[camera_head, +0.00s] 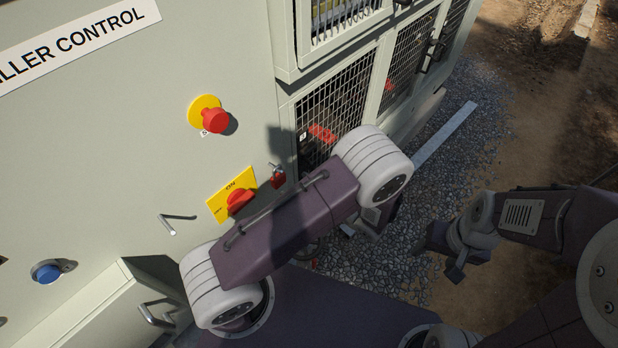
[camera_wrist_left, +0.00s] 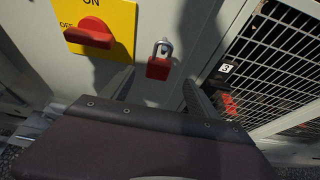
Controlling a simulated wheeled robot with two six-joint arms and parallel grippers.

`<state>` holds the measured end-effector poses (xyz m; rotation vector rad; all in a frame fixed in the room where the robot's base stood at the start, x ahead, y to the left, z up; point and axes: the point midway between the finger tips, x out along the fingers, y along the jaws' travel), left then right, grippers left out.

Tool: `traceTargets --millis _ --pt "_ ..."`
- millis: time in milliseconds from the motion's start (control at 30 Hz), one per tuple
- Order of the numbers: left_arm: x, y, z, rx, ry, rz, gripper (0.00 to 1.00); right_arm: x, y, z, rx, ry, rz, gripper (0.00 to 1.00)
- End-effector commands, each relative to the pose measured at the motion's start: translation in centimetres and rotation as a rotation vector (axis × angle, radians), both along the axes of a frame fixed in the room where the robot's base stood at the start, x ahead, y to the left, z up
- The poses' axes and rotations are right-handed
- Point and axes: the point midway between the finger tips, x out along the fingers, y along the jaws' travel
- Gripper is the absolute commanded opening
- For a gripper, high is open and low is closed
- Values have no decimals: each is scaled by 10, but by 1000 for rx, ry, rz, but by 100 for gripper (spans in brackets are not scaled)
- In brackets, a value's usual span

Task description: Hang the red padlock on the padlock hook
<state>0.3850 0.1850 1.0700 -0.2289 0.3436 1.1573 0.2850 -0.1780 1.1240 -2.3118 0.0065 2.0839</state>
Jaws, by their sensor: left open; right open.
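The red padlock (camera_head: 278,180) hangs at the panel just right of the red rotary switch. In the left wrist view, the padlock (camera_wrist_left: 158,69) has a silver shackle, which is up at a small metal fitting. My left gripper (camera_wrist_left: 157,88) is open, its dark fingers on either side of the padlock from below; contact cannot be told. In the head view my left arm hides this gripper. My right gripper (camera_head: 442,256) is open and empty over the gravel.
The rotary switch (camera_head: 239,200) sits on a yellow plate, with a red push button (camera_head: 215,120) above it. A blue button (camera_head: 46,272) and a box with a handle (camera_head: 157,313) are lower left. Mesh panels (camera_head: 335,105) stand right of the padlock.

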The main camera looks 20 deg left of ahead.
Motion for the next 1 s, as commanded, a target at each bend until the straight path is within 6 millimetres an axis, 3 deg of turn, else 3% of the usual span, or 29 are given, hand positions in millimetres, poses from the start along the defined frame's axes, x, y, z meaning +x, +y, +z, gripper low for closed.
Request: traceTargets --millis 500,833,867,1000 --pt "28 72 -30 -1 3 8 69 0 0 29 0 0 0 61" --pt "31 78 -35 -3 0 5 69 0 0 29 0 0 0 61" --pt "31 77 -35 -3 0 5 66 0 0 29 0 0 0 61" --pt "31 77 -35 -3 0 5 27 0 0 29 0 0 0 61"
